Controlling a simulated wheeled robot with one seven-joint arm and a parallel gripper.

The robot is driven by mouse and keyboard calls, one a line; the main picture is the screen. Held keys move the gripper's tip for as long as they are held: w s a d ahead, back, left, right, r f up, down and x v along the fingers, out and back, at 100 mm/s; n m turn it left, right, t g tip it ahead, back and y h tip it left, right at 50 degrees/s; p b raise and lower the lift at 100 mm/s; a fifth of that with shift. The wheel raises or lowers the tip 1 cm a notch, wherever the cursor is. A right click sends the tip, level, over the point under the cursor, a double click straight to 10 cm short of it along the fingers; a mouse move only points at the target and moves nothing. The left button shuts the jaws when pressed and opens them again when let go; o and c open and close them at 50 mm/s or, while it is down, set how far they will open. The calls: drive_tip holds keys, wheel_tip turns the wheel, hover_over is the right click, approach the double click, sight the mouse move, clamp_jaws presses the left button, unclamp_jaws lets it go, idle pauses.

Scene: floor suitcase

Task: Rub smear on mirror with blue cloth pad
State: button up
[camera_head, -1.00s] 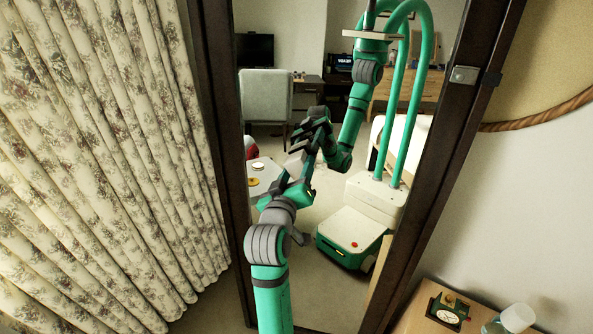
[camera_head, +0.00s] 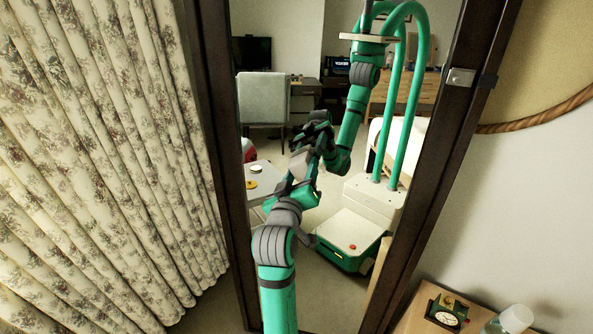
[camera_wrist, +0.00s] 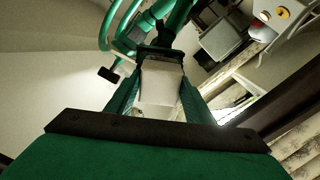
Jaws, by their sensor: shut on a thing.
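The tall mirror (camera_head: 340,292) in a dark frame stands in front of me and reflects my own body and arm. My gripper (camera_head: 303,177) is in front of the glass, close to its own reflection. It is shut on a pale block-like piece, which shows between the fingers in the wrist view (camera_wrist: 158,88). This piece looks whitish rather than blue, so I take it for the cloth pad only by its place in the jaws. I cannot tell whether it touches the glass. I cannot make out a smear on the mirror.
A floral curtain (camera_head: 95,170) hangs close on the left. At the lower right a wooden stand (camera_head: 415,318) holds a small clock (camera_head: 447,311) and a whitish cup-like object (camera_head: 514,319). A round rope-edged piece (camera_head: 550,60) is on the right wall. The chair and desk are reflections.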

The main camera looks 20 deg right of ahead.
sight(339, 156)
drive_tip(key=shift+s+d, duration=0.8)
drive_tip(key=shift+d, duration=0.5)
drive_tip(key=shift+s+d, duration=0.8)
drive_tip(key=shift+d, duration=0.5)
drive_tip(key=shift+s+d, duration=0.8)
drive_tip(key=shift+d, duration=0.5)
drive_tip(key=shift+w+r, duration=0.2)
drive_tip(key=shift+r, duration=0.8)
drive_tip(key=shift+w+a+f, duration=0.1)
drive_tip(key=shift+w+a, duration=0.85)
drive_tip(key=shift+a, duration=0.55)
drive_tip(key=shift+w+a+r, duration=0.1)
drive_tip(key=shift+w+a, duration=0.85)
drive_tip(key=shift+a, duration=0.55)
drive_tip(key=shift+w+a+f, duration=0.1)
drive_tip(key=shift+w+a, duration=0.85)
drive_tip(key=shift+a, duration=0.55)
drive_tip(key=shift+d+r, duration=0.1)
drive_tip(key=shift+r, duration=0.8)
drive_tip(key=shift+s+d, duration=0.35)
drive_tip(key=shift+d, duration=0.35)
drive_tip(key=shift+s+d, duration=0.4)
drive_tip(key=shift+d, duration=0.25)
drive_tip(key=shift+s+d, duration=0.35)
drive_tip(key=shift+d, duration=0.35)
drive_tip(key=shift+s+d, duration=0.9)
drive_tip(key=shift+d, duration=0.3)
drive_tip(key=shift+s+d, duration=0.9)
drive_tip(key=shift+d, duration=0.3)
drive_tip(key=v, duration=0.6)
